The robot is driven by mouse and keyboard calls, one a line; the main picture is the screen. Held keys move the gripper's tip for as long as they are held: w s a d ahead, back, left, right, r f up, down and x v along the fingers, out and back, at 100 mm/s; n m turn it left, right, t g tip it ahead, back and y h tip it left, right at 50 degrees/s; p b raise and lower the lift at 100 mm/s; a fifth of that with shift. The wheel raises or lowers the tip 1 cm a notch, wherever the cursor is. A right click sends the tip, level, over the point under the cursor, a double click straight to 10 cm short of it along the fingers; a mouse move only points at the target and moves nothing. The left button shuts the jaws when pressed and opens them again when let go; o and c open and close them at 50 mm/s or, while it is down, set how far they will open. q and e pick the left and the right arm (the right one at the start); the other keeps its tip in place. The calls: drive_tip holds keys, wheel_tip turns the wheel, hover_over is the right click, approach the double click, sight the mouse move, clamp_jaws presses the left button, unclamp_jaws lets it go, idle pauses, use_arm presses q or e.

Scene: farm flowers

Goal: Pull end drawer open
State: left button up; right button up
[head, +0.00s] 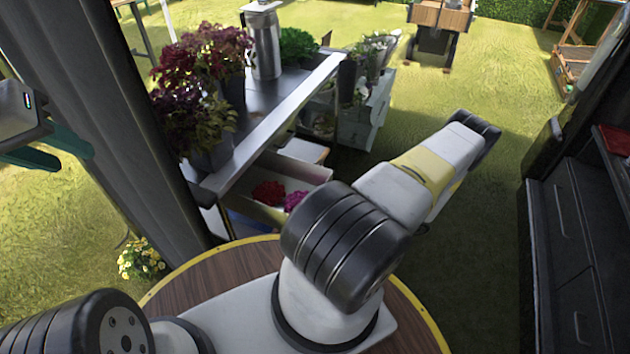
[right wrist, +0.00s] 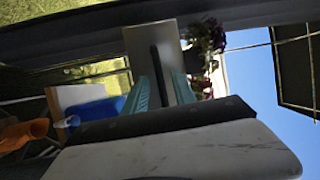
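An open drawer (head: 262,213) with red and magenta flowers in it sits under the metal-topped flower counter (head: 262,135) in the head view. Closed dark drawers (head: 570,215) stand at the right edge. I cannot tell which is the end drawer. My left gripper (head: 50,150) is at the left edge, its teal fingers apart and empty. My right arm reaches towards the upper right, and its gripper is hidden in the head view. In the right wrist view, my right gripper (right wrist: 160,88) has its teal fingers apart, before a grey panel (right wrist: 139,45) with a dark upright bar.
A dark post (head: 115,110) rises at the left, beside the counter. Potted red plants (head: 205,60) and a metal canister (head: 264,45) stand on the counter. A wooden cart (head: 440,18) is at the back. Open grass lies between the counter and the dark drawers.

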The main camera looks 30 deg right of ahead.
drive_tip(key=v, duration=0.7)
idle(0.3)
drive_tip(key=w+a+r+n+g+h, duration=0.2)
drive_tip(key=w+a+r+g+h, duration=0.15)
drive_tip(key=r, duration=0.45)
drive_tip(key=w+a+r+n+g+h, duration=0.1)
drive_tip(key=w+a+r+g+h, duration=0.2)
drive_tip(key=r, duration=0.6)
drive_tip(key=w+a+r+n+g+h, duration=0.25)
drive_tip(key=w+r+g, duration=0.2)
drive_tip(key=r, duration=0.35)
drive_tip(key=s+a+r+t+h, duration=0.3)
drive_tip(key=s+a+r, duration=0.2)
drive_tip(key=a+r, duration=0.3)
drive_tip(key=s+a+r+t+h, duration=0.3)
drive_tip(key=s+a+r, duration=0.3)
drive_tip(key=r, duration=0.5)
drive_tip(key=shift+a+r+t, duration=0.4)
drive_tip(key=shift+a+t, duration=0.4)
drive_tip(key=shift+a, duration=0.3)
